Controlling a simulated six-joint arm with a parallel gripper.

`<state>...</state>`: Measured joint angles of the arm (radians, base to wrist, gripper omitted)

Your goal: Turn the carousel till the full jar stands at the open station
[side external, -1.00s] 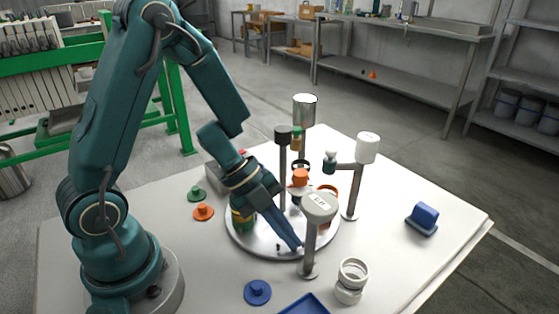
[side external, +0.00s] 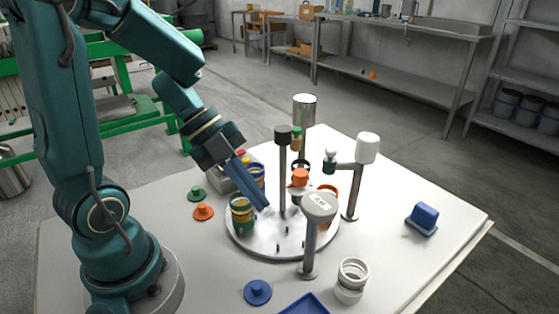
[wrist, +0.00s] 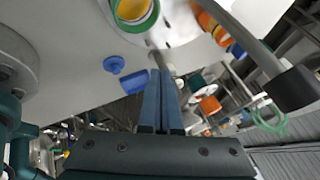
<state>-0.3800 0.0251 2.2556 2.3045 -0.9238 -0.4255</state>
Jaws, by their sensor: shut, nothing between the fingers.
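The carousel (side external: 265,243) is a round silver disc on the white table, with small dark pegs on top. A green and yellow jar (side external: 241,215) stands at its left; it also shows at the top of the wrist view (wrist: 133,12). An orange jar (side external: 329,192) stands at the right, partly behind posts. A blue and yellow jar (side external: 257,172) shows at the back, partly behind my gripper. Which jar is full I cannot tell. My gripper (side external: 264,207) is shut and empty, its fingertips angled down over the carousel, right of the green jar.
A dark-topped post (side external: 283,175) rises near the middle. White-headed posts stand at the front (side external: 319,207) and right (side external: 367,150). Green (side external: 197,194), orange (side external: 203,212) and blue (side external: 257,292) lids lie around the disc. White rings (side external: 351,281) stand in front. The right table is mostly clear.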

